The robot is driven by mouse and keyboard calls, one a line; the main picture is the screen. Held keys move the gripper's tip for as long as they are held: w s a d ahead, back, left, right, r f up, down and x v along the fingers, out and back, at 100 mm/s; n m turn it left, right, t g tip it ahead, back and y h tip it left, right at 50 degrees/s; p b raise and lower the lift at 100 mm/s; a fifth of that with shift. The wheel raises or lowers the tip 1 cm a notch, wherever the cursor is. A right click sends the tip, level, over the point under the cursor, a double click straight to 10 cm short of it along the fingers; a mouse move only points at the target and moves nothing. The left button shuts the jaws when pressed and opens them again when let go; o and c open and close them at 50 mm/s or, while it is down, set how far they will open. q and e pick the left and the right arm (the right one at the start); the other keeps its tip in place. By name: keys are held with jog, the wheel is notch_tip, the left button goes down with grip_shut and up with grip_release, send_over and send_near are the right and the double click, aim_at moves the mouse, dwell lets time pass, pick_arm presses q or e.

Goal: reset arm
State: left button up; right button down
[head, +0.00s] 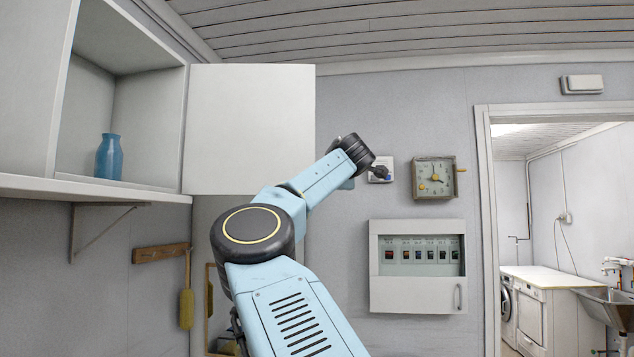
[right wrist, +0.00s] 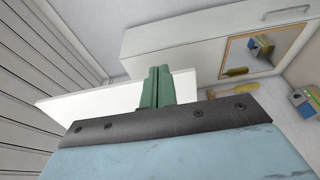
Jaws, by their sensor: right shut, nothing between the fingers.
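My right arm rises from the bottom of the head view, and its black wrist (head: 356,152) is raised in front of the back wall. In the head view I cannot make out its fingers. In the right wrist view my right gripper (right wrist: 158,86) shows green fingers pressed together with nothing between them. A white panel, apparently the open cabinet door (head: 250,128), lies behind the fingers in the right wrist view (right wrist: 100,104). My left gripper is in neither view.
An open wall cabinet (head: 85,184) at the left holds a blue bottle (head: 109,157). A clock (head: 434,177) and a fuse box (head: 417,294) are on the back wall. A doorway at the right shows a sink (head: 608,301).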

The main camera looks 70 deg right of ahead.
jog(key=shift+s+d, duration=0.2)
jog(key=shift+s, duration=1.35)
